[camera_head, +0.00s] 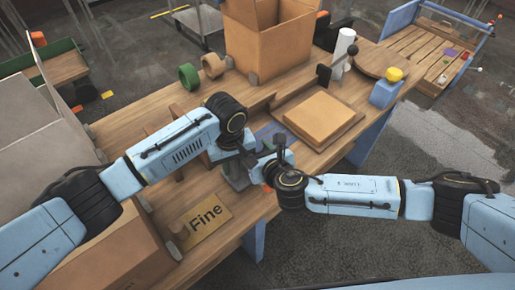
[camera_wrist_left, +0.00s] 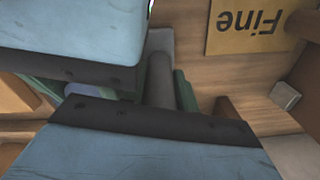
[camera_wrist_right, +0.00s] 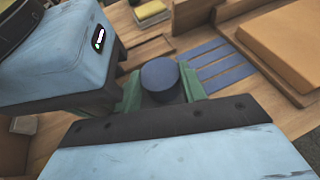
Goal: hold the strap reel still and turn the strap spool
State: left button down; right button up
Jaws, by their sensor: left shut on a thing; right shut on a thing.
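My left gripper (camera_head: 243,163) is low over the middle of the bench. In the left wrist view its jaws close around an upright grey part (camera_wrist_left: 160,75), which I take as the strap reel; green pieces flank it. My right gripper (camera_head: 268,163) is close beside it on the right. In the right wrist view its jaws close on a dark blue round piece (camera_wrist_right: 160,78), which I take as the strap spool; green pieces sit on either side. In the head view the grippers hide most of both held parts.
A yellow "Fine" plate (camera_head: 207,218) lies near the front edge. A flat cardboard box (camera_head: 322,117) sits behind right, with blue strips (camera_wrist_right: 215,62) beside it. An open carton (camera_head: 268,40), a green tape roll (camera_head: 188,76) and a tan roll (camera_head: 212,66) stand at the back.

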jog(key=o, duration=0.7)
jog(key=shift+s, duration=0.1)
jog(key=v, duration=1.2)
jog(key=shift+o, duration=0.2)
